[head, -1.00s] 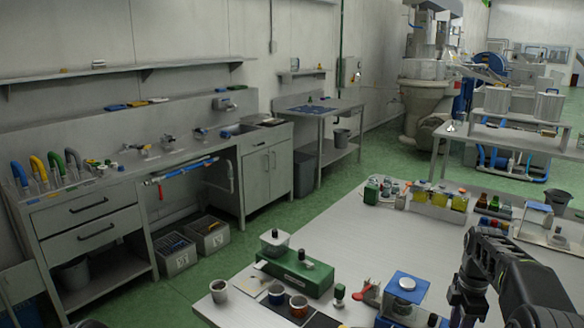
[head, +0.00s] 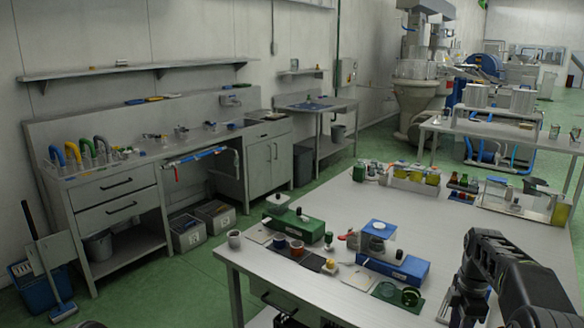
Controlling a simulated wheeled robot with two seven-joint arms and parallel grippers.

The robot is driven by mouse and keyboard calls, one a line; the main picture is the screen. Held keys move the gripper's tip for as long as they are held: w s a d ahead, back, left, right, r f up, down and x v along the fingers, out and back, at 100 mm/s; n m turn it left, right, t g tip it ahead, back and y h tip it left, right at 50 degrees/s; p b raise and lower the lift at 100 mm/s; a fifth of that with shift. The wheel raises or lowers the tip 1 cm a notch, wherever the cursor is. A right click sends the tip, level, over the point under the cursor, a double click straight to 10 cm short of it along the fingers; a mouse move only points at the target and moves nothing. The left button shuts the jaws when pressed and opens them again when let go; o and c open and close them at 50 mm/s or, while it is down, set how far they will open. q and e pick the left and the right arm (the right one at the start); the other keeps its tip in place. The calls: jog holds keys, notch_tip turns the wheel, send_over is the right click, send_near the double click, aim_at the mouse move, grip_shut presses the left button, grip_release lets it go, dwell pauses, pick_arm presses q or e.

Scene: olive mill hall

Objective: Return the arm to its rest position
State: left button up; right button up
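My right arm (head: 505,280) comes in from the lower right, bends at a raised black elbow and runs down in front of the long table's right part. Its lower end is dark and cut by the bottom edge, so I cannot make out fingers or anything held. My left gripper is not in view; only a small dark shape shows at the bottom left edge.
The white table (head: 330,215) holds a green case (head: 297,226), a blue-based scale (head: 393,266), cups and bottles. A sink counter (head: 110,190) stands along the left wall, with a broom (head: 42,260) beside it. Green floor lies free between counter and table.

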jog(key=s+a+f+m+y, duration=0.1)
jog(key=s+a+f+m, duration=0.35)
jog(key=a+f, duration=0.55)
jog(key=s+a+f+m+y, duration=0.1)
jog(key=s+a+f+m, duration=0.5)
jog(key=f, duration=0.9)
jog(key=s+a+f+m+y, duration=0.1)
jog(key=s+a+f+m, duration=0.1)
jog(key=s+a, duration=0.6)
jog(key=s+a+f+m+y, duration=0.1)
jog(key=s+a+f+m, duration=0.1)
jog(key=s+a+m, duration=0.3)
jog(key=s+a, duration=0.3)
jog(key=s, duration=0.4)
jog(key=shift+s+a+f+t, duration=0.25)
jog(key=shift+s+f+t, duration=0.05)
jog(key=shift+s+f, duration=0.1)
